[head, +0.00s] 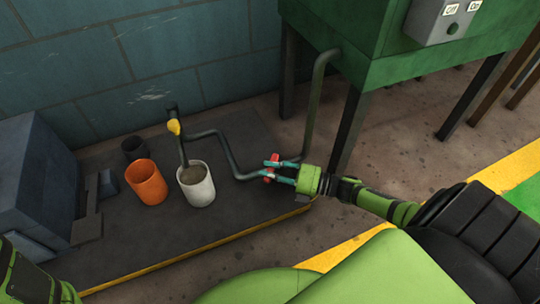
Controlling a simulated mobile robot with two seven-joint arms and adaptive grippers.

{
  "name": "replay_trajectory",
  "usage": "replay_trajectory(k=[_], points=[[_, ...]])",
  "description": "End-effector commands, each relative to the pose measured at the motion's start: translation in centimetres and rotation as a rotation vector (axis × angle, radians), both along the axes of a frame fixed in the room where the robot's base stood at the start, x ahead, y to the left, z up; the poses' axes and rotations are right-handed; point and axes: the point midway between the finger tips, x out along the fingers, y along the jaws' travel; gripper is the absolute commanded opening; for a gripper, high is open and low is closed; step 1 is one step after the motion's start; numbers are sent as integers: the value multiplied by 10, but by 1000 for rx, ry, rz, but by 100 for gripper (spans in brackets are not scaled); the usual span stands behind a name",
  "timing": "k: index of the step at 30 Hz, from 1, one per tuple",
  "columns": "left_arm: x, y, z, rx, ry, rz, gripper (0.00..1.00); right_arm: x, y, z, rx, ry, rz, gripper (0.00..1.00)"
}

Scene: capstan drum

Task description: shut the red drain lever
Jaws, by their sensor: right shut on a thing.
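The red drain lever (275,159) is on the thin grey pipe (241,172), close to where the pipe rises to the green cabinet. My right gripper (273,170) reaches it from the right, with its teal fingers shut on the lever. The fingers hide part of the lever, so I cannot tell its exact angle. My left arm shows at the lower left corner, but its gripper is out of the picture.
A white bucket (197,190) with dull contents stands below the pipe's spout with a yellow part (174,127). An orange bucket (147,183) and a dark cup (134,149) stand beside it. A green cabinet (400,60) on dark legs rises behind.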

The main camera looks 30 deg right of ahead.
Motion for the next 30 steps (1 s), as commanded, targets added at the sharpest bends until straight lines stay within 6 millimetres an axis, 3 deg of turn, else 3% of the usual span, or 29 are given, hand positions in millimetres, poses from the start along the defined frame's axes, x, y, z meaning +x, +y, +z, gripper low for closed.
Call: replay_trajectory(k=[19,20,30], points=[[-6,-1,1,0,-19,-8,0,-2,1,0,-1,0,40,0],[-6,-1,1,0,-19,-8,0,-2,1,0,-1,0,39,35],[-4,0,-1,-6,-7,-9,0,-3,1,1,-1,0,39,35]])
